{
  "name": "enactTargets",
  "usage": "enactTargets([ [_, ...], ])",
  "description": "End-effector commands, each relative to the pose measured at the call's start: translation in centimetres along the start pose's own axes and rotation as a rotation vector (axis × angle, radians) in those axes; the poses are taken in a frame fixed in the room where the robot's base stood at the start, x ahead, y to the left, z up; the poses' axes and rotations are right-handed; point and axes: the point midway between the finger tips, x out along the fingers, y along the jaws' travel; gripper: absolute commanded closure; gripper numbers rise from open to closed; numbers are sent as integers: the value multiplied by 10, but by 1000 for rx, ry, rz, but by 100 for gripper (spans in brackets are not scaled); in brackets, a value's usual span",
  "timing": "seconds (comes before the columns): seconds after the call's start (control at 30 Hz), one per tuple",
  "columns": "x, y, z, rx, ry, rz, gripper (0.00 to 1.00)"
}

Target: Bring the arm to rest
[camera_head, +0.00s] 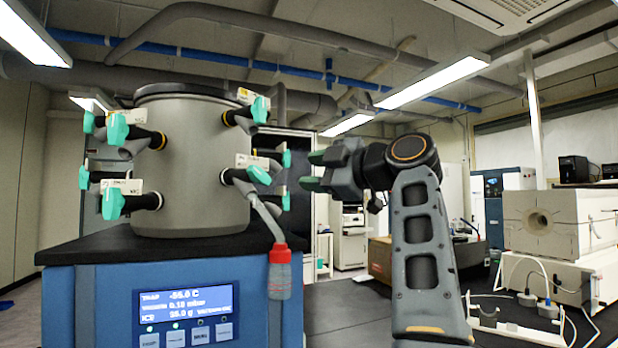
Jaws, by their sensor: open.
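My gripper (311,171) is in the middle of the head view, at the end of my raised arm (420,240). Its green-tipped fingers point left toward the freeze dryer and are apart, with nothing seen between them. The freeze dryer's grey drum chamber (190,170) stands at the left on a blue base (90,300). A flask with a red collar (278,270) hangs from a lower right port of the chamber. The gripper is right of the chamber and above the flask, and appears clear of both.
Several ports with green valve handles (112,203) stick out around the chamber. The base has a lit display (186,303). At the right, a dark bench (530,325) carries a small white stand (490,318) and cables. A white block-shaped machine (560,222) stands behind.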

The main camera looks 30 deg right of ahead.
Motion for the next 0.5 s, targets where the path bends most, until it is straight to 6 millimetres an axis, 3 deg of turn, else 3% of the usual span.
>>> enactTargets([
  [0.27, 0, 0, 0, 9, 0, 0, 53],
  [0.4, 0, 3, 2, 123, -10, 15, 53],
  [0.47, 2, 4, 15, 231, -48, 30, 53],
  [0.5, 5, 2, 37, 339, -93, 40, 53],
])
